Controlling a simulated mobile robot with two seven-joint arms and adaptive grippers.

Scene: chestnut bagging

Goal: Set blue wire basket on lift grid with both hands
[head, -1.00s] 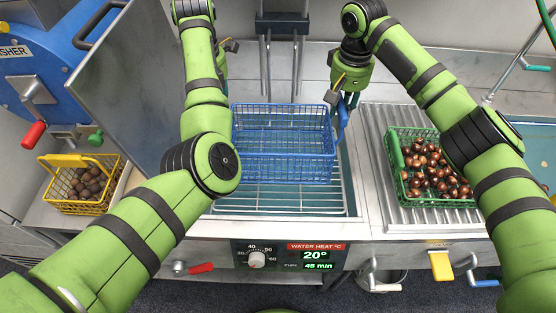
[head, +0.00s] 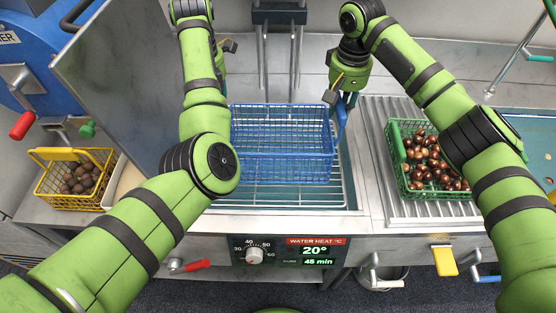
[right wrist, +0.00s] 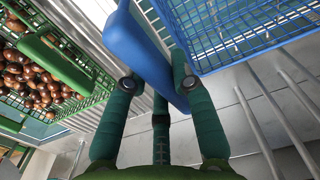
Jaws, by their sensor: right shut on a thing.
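The blue wire basket (head: 283,168) is at the middle of the head view, empty and level, over the white wire lift grid (head: 270,196) of the water tank. I cannot tell whether it touches the grid. My right gripper (head: 347,98) is shut on the blue handle at the basket's right side. In the right wrist view the fingers (right wrist: 152,84) close around the blue handle (right wrist: 146,52), with the basket mesh (right wrist: 225,35) at upper right. My left gripper is hidden behind my left forearm, near the basket's left side.
A green basket of shiny chestnuts (head: 392,160) stands on the ribbed drainboard (head: 376,125) to the right. A yellow basket of dark chestnuts (head: 100,200) stands at the left by a grey metal panel (head: 135,85). The heat panel (head: 290,250) reads 20°. Vertical lift rods (head: 264,55) stand behind the tank.

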